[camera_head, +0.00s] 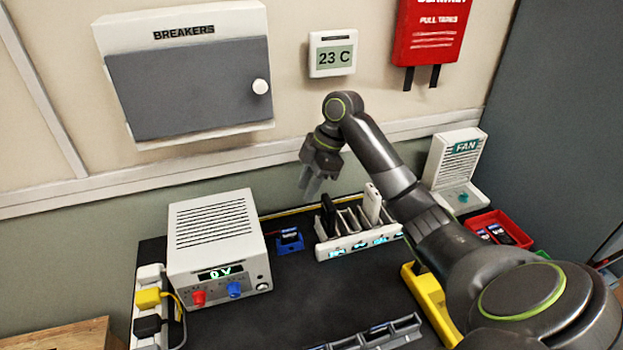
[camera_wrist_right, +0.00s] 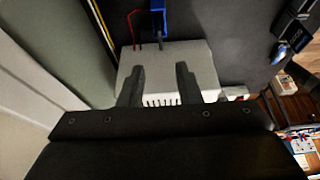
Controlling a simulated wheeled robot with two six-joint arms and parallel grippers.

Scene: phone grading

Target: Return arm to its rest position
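My right arm (camera_head: 400,185) reaches in from the lower right across the bench. Its right gripper (camera_head: 312,188) hangs fingers-down in front of the wall, above and behind the white phone rack. In the right wrist view the two fingers of the right gripper (camera_wrist_right: 158,72) stand apart with nothing between them. Behind them lies the white power supply box (camera_wrist_right: 205,60), which the fingers overlap in the picture. My left gripper is not in view.
The power supply (camera_head: 215,230) stands at left. The slotted rack (camera_head: 345,248) holds a dark and a white phone. A fan unit (camera_head: 455,165), a red tray (camera_head: 525,240) and a yellow stand (camera_head: 430,300) are at right. The breaker box (camera_head: 190,90) and thermostat (camera_head: 333,52) are on the wall.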

